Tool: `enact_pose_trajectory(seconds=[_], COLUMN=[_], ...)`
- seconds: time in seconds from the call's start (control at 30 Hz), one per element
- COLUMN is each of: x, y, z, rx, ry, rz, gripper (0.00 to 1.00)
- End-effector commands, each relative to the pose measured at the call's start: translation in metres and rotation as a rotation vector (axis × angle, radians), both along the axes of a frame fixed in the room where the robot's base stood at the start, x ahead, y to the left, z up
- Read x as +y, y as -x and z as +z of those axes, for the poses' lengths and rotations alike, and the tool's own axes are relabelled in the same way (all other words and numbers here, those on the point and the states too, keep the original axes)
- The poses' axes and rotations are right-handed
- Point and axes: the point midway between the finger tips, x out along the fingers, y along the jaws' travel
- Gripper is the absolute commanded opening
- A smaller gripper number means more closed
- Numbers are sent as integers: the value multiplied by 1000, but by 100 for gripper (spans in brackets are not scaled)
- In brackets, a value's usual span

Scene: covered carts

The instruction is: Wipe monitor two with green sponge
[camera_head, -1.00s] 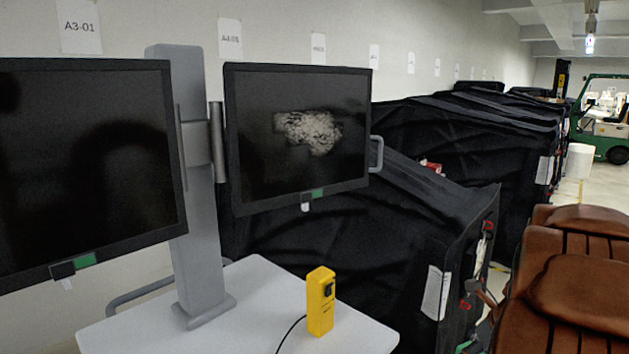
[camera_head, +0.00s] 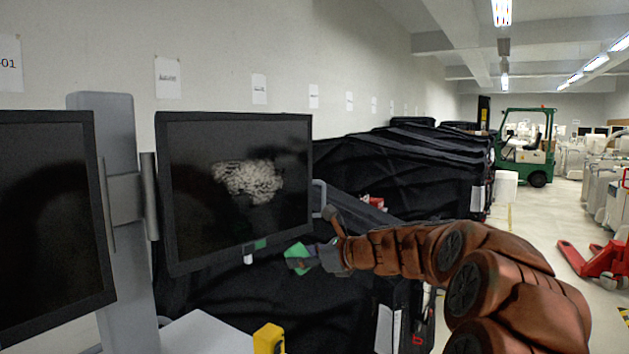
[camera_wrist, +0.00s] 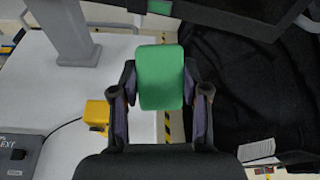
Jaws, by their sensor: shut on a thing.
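Two dark monitors hang on a grey post. The right monitor (camera_head: 240,225) has a pale, smudged patch (camera_head: 250,180) on its screen. The left monitor (camera_head: 45,220) shows no such patch. My gripper (camera_head: 308,258) is below and just right of the right monitor's lower right corner. It is shut on a green sponge (camera_head: 298,257). In the wrist view the sponge (camera_wrist: 160,78) sits between both fingers, with its broad face showing. The sponge looks apart from the screen. Which monitor is number two cannot be read.
The grey post (camera_head: 118,220) stands on a white cart top (camera_head: 205,335). A yellow device (camera_head: 268,338) stands on it with a cable. Black-covered carts (camera_head: 400,165) fill the space behind. A side handle (camera_head: 319,198) juts from the right monitor.

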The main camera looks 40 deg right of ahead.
Motion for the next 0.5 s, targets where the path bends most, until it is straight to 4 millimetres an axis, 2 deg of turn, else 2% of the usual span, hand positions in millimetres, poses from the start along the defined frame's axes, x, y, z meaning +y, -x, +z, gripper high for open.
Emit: enact_pose_trajectory(seconds=[0.03, 0.13, 0.3, 0.4, 0.5], x=[2, -1, -15, -30, -44], y=[-8, -19, -30, -31, -31], z=[18, 55, 117, 147, 164], rx=[-70, -217, -456, -570, -639], ry=[-20, -51, -102, -112, -118], rz=[12, 21, 7, -20, -44], gripper=[18, 18, 18, 18, 18])
